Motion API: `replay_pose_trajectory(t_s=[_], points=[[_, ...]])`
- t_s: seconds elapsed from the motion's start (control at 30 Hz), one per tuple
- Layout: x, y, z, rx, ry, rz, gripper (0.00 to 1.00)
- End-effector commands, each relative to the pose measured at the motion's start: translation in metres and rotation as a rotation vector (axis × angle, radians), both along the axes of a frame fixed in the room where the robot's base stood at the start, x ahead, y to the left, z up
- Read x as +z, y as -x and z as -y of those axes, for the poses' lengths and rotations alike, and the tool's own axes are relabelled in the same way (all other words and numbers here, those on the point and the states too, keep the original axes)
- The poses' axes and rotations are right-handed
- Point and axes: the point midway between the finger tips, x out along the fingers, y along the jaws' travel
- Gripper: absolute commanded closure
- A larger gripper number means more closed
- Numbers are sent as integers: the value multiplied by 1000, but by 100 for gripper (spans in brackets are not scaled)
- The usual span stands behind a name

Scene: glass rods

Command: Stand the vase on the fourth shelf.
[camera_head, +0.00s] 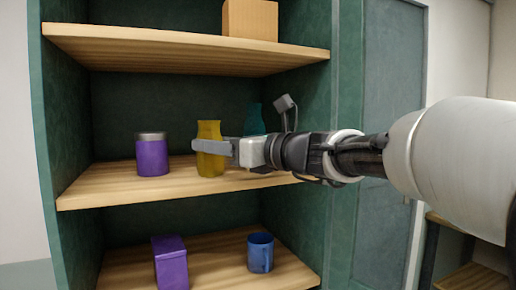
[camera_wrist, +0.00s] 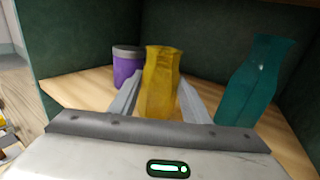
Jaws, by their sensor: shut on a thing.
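A yellow vase (camera_head: 210,163) is upright at the middle shelf (camera_head: 100,187) in the head view, close to its front edge. My gripper (camera_head: 212,146) reaches in from the right and is shut on the vase around its body. In the wrist view the yellow vase (camera_wrist: 160,82) stands between my two fingers (camera_wrist: 158,100). I cannot tell for certain whether its base touches the shelf board. A teal vase (camera_head: 254,119) stands behind my gripper, partly hidden by it; it shows at the right in the wrist view (camera_wrist: 257,80).
A purple jar with a grey lid (camera_head: 152,156) stands left of the yellow vase. A wooden box (camera_head: 250,19) is on the shelf above (camera_head: 180,48). A purple box (camera_head: 171,262) and a blue cup (camera_head: 260,253) are on the shelf below. Green cabinet walls enclose the sides.

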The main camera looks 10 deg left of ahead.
Motion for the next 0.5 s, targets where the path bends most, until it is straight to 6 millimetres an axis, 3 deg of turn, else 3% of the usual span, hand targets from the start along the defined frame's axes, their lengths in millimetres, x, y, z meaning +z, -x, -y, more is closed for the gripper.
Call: replay_pose_trajectory(t_s=[0.07, 0.1, 0.2, 0.5], points=[[0, 0, 0, 0, 0, -1, 87], [-1, 0, 0, 0, 2, -2, 54], [-1, 0, 0, 0, 2, -2, 38], [0, 0, 1, -1, 1, -2, 38]])
